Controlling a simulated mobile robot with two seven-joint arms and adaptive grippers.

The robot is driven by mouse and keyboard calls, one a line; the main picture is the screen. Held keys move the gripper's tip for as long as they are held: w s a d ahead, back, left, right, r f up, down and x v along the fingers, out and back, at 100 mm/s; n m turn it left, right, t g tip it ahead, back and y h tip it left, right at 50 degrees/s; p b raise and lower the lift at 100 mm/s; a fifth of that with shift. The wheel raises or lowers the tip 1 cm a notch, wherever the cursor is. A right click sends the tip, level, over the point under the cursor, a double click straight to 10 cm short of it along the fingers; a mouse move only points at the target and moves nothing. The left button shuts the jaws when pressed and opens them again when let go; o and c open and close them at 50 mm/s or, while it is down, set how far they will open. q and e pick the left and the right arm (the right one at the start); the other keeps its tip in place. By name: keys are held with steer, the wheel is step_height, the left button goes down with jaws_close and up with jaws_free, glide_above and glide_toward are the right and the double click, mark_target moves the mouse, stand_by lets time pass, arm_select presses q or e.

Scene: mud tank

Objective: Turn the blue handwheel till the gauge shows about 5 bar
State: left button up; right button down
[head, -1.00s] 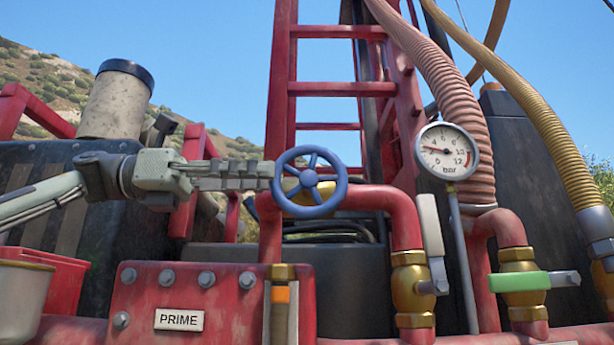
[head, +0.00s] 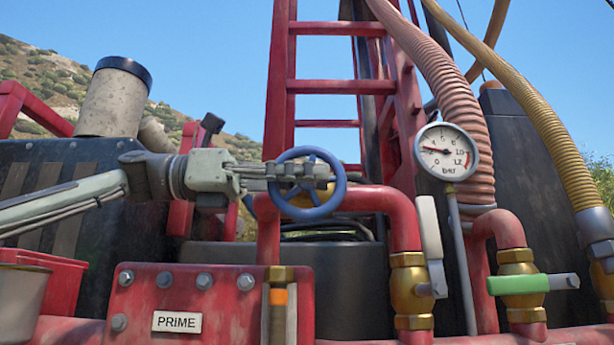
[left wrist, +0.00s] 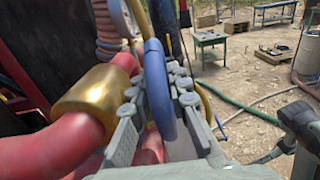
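The blue handwheel (head: 339,190) stands upright in front of the red pipework near the middle of the head view. My left gripper (head: 318,172) reaches across it from the left, its fingers overlapping the wheel. In the left wrist view the blue rim (left wrist: 157,85) passes between the two fingers, which look spread with a narrow gap beside the rim. Firm contact is not visible. The round white gauge (head: 445,151) is to the right of the wheel. Its dark red needle points left and slightly up, to roughly 3; the small digits are blurred. My right gripper is not in view.
A red pipe (head: 400,215) with brass fittings runs close behind the wheel. A grey-handled valve (head: 431,240) and a green-handled valve (head: 518,284) are to the right. A red block with a PRIME label (head: 176,321) is below. Hoses hang behind the gauge.

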arm_select(q)
jaws_close()
steer(key=y, duration=0.3)
steer(key=shift+d+r+y, duration=0.1)
steer(key=shift+d+y, duration=0.05)
steer(key=shift+y, duration=0.15)
steer(key=shift+d+y, duration=0.1)
steer(key=shift+y, duration=1.9)
steer(key=o, duration=0.5)
jaws_free()
steer(key=shift+f, duration=0.2)
